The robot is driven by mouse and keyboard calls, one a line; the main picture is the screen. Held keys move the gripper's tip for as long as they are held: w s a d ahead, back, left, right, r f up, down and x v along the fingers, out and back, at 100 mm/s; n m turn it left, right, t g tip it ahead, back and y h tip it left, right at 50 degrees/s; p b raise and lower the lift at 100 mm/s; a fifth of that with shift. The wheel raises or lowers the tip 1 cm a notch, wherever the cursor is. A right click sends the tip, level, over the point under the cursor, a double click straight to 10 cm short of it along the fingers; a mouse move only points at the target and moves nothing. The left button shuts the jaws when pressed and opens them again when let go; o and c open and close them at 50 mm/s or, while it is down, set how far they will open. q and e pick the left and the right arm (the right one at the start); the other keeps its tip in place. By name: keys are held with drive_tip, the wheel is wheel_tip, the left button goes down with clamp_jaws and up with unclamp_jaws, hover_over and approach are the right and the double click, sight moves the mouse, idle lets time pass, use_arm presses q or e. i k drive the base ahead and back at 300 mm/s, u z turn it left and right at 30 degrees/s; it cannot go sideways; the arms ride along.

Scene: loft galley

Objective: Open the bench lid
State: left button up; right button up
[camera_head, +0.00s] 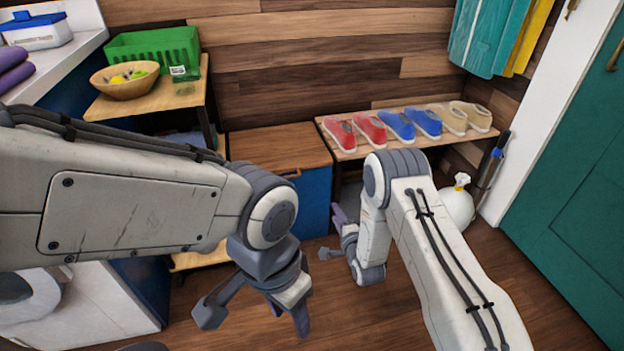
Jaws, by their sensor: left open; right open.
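The bench is a blue box (316,200) with a flat wooden lid (272,148), against the plank wall in the middle of the view. The lid lies flat and shut. A small handle (291,174) shows at its front edge. My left gripper (254,317) is open and empty, in front of the bench and low in the view. My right gripper (333,236) is open and empty, just right of the bench's front, apart from the lid. My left arm hides the bench's lower left part.
A wooden shoe rack (345,149) with several shoes stands right of the bench. A side shelf (105,107) with a fruit bowl (126,80) and green crate (154,48) stands left. A white bottle (457,206) stands at right. The floor in front shows some free room.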

sight(278, 150)
drive_tip(key=z, duration=2.3)
drive_tip(key=k, duration=0.5)
drive_tip(key=u, duration=2.25)
drive_tip(key=i, duration=0.5)
drive_tip(key=u, duration=0.05)
